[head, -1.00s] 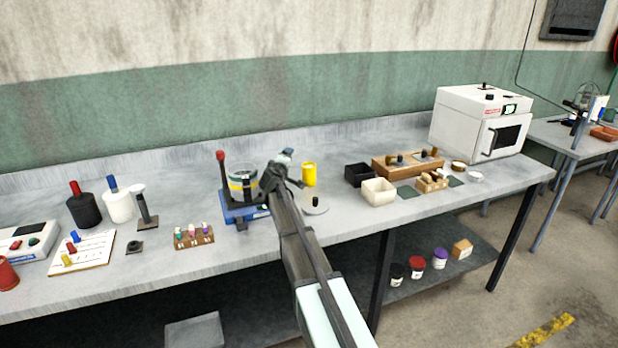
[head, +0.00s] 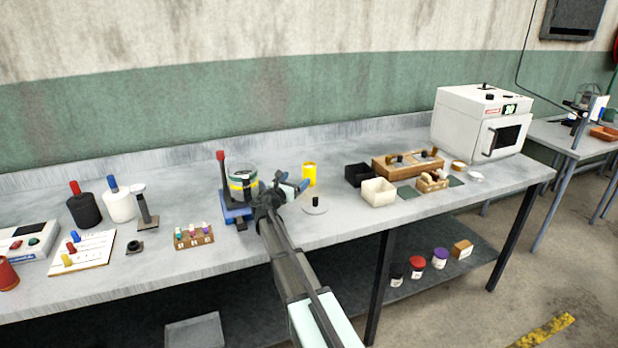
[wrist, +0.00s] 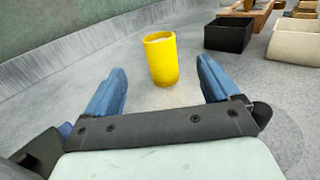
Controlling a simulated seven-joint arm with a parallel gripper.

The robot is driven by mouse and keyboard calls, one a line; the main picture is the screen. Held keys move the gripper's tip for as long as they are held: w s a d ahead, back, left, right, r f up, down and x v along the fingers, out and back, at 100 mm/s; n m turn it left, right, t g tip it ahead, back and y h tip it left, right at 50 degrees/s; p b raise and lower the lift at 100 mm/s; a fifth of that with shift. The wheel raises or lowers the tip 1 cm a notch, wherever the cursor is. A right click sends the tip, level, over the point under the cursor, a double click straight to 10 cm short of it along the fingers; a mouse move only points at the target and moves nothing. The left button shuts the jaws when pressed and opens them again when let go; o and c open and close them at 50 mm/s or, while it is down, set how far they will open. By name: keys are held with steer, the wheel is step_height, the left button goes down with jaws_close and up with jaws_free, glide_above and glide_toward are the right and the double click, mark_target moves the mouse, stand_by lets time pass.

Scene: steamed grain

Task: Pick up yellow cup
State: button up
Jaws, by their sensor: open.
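The yellow cup (head: 309,175) stands upright on the grey table, right of the middle of the bench. In the wrist view the cup (wrist: 162,60) stands ahead of my gripper, lined up with the gap between the two blue fingers. My gripper (head: 297,186) is close in front of the cup, slightly to its left in the head view. Its fingers (wrist: 162,85) are spread apart with nothing between them, and the cup's base lies just beyond the gap.
A black box (head: 358,174), a cream box (head: 379,192) and a wooden block stand further right. The table behind the cup is clear.

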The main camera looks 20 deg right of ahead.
glide_toward(312, 163)
steer(key=x, duration=0.4)
steer(key=shift+w+d+f, duration=0.1)
steer(key=shift+d+f, duration=0.05)
steer(key=shift+f, duration=0.1)
steer(key=shift+r+x, duration=0.15)
steer(key=shift+x, duration=1.15)
steer(key=shift+r+x, duration=0.15)
steer(key=shift+x, duration=1.15)
steer(key=shift+c, duration=0.5)
jaws_close()
